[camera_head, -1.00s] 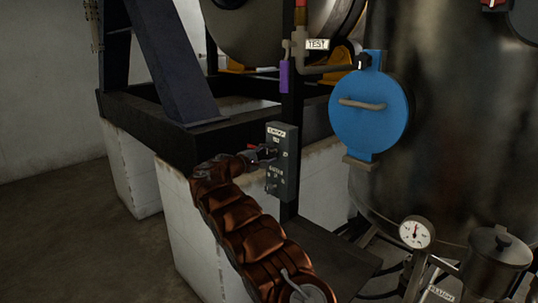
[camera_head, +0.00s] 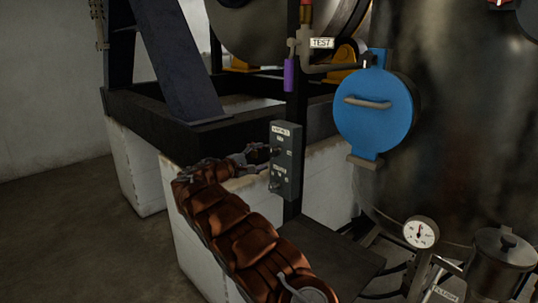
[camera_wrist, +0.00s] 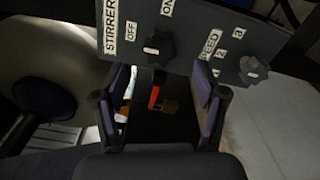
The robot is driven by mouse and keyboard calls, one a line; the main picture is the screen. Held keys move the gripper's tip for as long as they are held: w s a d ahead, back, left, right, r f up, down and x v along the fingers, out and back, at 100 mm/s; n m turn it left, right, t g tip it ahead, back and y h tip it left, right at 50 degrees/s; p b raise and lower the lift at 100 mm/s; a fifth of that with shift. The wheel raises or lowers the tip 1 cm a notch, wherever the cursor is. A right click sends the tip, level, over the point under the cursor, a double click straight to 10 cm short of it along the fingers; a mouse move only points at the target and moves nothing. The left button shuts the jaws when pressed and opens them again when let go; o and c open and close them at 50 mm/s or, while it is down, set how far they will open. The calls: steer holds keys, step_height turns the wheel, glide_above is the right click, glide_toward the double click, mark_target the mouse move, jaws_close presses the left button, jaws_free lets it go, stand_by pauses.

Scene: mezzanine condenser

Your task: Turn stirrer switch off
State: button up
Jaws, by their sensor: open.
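A grey control box (camera_head: 285,160) stands on a dark post, left of the blue round hatch in the head view. In the wrist view its panel (camera_wrist: 205,35) is tilted and carries the labels STIRRER, OFF, ON and SPEED. The black stirrer knob (camera_wrist: 160,45) sits near OFF and ON, with a white mark on its left side; its exact setting is hard to tell. My gripper (camera_wrist: 157,95) is open and empty, its fingers spread below the knob in the picture and apart from it. In the head view my gripper (camera_head: 254,156) is just left of the box.
A purple-handled valve (camera_head: 289,74) hangs above the box. The blue hatch (camera_head: 373,115) on the large tank and a gauge (camera_head: 420,232) are to the right. White concrete blocks (camera_head: 133,160) stand left.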

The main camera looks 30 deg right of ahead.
steer(key=v, duration=0.5)
steer(key=shift+s+a, duration=0.1)
steer(key=shift+a, duration=0.2)
steer(key=s+d+m+g+y, duration=0.1)
steer(key=s+m+g+y, duration=0.15)
steer(key=s, duration=1.15)
steer(key=s+d+m+g+y, duration=0.2)
steer(key=s+g+y, duration=0.15)
steer(key=s, duration=1.15)
steer(key=s+a+f+y, duration=0.4)
steer(key=s+a, duration=0.4)
steer(key=s, duration=0.1)
steer(key=s+a+f+m+y, duration=0.1)
steer(key=s+a+f+y, duration=0.2)
steer(key=s+a, duration=0.5)
steer(key=s+a+f+y, duration=0.4)
steer(key=s+a, duration=0.4)
steer(key=s, duration=0.3)
steer(key=shift+s+f+y, duration=0.3)
steer(key=shift+f, duration=0.3)
